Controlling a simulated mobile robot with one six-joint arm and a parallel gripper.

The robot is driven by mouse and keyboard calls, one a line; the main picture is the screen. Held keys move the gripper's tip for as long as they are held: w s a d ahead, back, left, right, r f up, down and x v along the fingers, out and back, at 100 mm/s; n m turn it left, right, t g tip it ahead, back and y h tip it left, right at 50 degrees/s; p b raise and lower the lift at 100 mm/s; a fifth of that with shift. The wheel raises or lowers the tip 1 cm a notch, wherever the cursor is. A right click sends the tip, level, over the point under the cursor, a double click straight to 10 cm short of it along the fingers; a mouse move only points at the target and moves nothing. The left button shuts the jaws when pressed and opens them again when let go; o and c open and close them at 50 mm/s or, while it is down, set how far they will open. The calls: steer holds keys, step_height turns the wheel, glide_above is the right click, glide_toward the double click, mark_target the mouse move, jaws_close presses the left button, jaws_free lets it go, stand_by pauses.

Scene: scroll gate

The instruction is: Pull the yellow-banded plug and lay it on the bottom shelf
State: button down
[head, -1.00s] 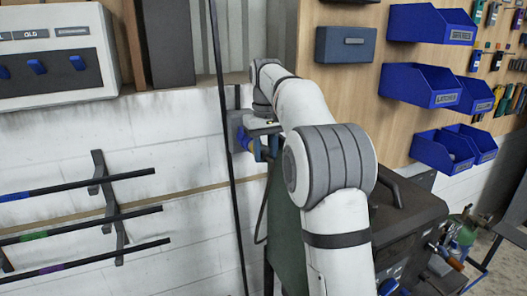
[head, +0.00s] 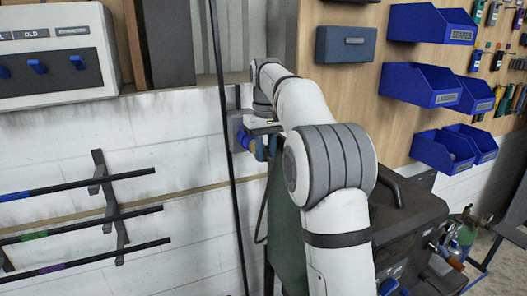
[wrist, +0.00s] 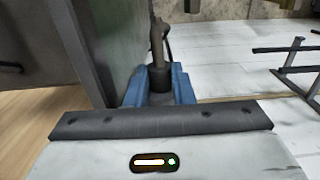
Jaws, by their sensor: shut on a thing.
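My gripper (head: 262,148) is at the grey wall box with a blue socket (head: 243,137), partly hidden by my arm in the head view. In the wrist view, the blue fingers of my gripper (wrist: 158,88) are shut on a dark plug (wrist: 158,76) with a thick cable end pointing away. No yellow band can be made out on it. I cannot tell whether the plug is still seated in the socket. The bottom shelf cannot be clearly identified in these frames.
A thin black upright pole (head: 228,150) stands just left of the socket. A rack with several dark, colour-banded bars (head: 90,222) is on the white wall at left. A dark green cabinet (head: 284,230) and a dark machine (head: 408,225) stand close below and right of my arm.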

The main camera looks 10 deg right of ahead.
steer(key=shift+s+f, duration=0.1)
stand_by(0.7)
steer(key=shift+s, duration=0.1)
steer(key=shift+s, duration=0.1)
steer(key=shift+b, duration=0.3)
steer(key=shift+s+d+b, duration=0.25)
steer(key=shift+s+b, duration=0.4)
steer(key=shift+s, duration=0.45)
steer(key=shift+s+d+b, duration=0.2)
steer(key=shift+s+b, duration=0.45)
steer(key=shift+s, duration=0.4)
